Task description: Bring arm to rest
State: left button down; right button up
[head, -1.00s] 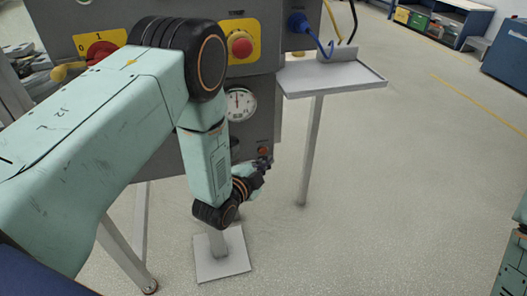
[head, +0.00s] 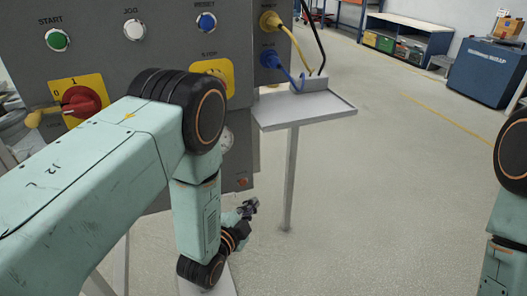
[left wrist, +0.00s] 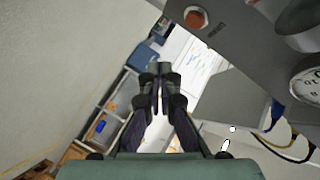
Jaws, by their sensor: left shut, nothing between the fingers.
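My left arm comes in from the left in the head view, bent down in front of the grey control panel (head: 110,60). Its left gripper (head: 250,207) is below the panel's lower edge, beside the panel's stand and apart from it. In the left wrist view the two dark fingers of the left gripper (left wrist: 160,80) are together, with nothing between them. My right arm shows only in part at the right edge of the head view; its gripper is out of view.
The panel bears a green START button (head: 57,40), a red switch (head: 82,101) and a blue RESET button (head: 206,22). A grey shelf (head: 320,110) on a post stands to the right, with yellow and blue cables (head: 290,65). Open floor lies beyond; a blue cabinet (head: 488,72) is far right.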

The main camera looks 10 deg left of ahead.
pick_arm(q)
jog(key=s+a+f+n+g+y, duration=0.1)
jog(key=s+a+f+n+g, duration=0.1)
jog(key=s+f+n+g, duration=0.4)
jog(key=s+a+f+n+g+y, duration=0.1)
jog(key=s+a+f+n+g, duration=0.15)
jog(key=s+f, duration=0.45)
jog(key=s+a+r+n+g+p, duration=0.1)
jog(key=s+r+n+g, duration=0.1)
jog(key=s, duration=0.9)
jog(key=s+a+r+n+g, duration=0.1)
jog(key=s+r+n+g, duration=0.1)
jog(key=s, duration=1)
jog(key=n+g, duration=0.1)
jog(key=g, duration=0.1)
jog(key=shift+a+g+y+p, duration=0.25)
jog(key=shift+g+y+p, duration=0.05)
jog(key=shift+g+p, duration=0.05)
jog(key=shift+f+n, duration=0.1)
jog(key=shift+n, duration=0.15)
jog(key=shift+s+a, duration=0.1)
jog(key=shift+s, duration=0.05)
